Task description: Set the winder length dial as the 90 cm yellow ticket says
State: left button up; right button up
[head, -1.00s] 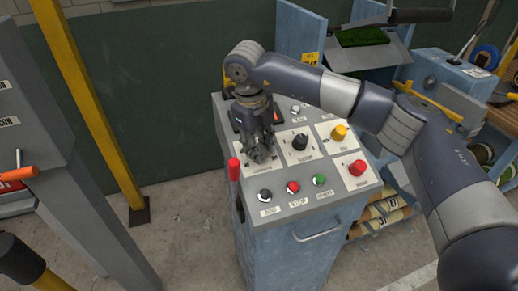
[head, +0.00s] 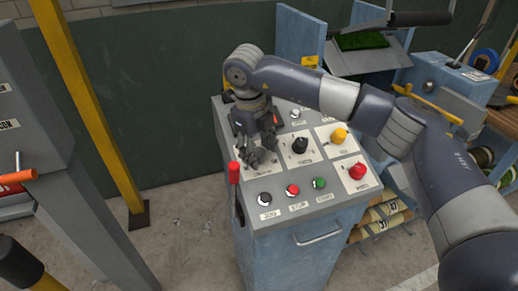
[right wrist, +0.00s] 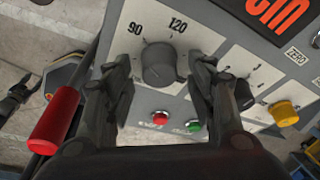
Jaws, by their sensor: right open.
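The winder's length dial (right wrist: 160,63) is a dark round knob in the right wrist view, with 90 and 120 printed above it. A pale mark on the knob's upper left seems to face the side of the 90; I cannot read it exactly. My right gripper (right wrist: 160,70) is open, with one finger on each side of the knob and a gap to each. In the head view my right gripper (head: 262,155) is low over the panel's left part and hides the dial. My left gripper is out of view.
The sloped control panel (head: 290,226) carries a second black knob (head: 300,145), yellow (head: 339,134) and red (head: 358,171) knobs, and a row of push buttons. A red-handled lever (head: 234,173) stands at its left edge. A red-digit display (right wrist: 275,14) lies above the dial.

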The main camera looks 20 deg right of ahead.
notch_tip(320, 180, up, 12)
jog(key=s+a, duration=0.1)
jog(key=shift+a, duration=0.4)
jog(key=shift+f, duration=0.15)
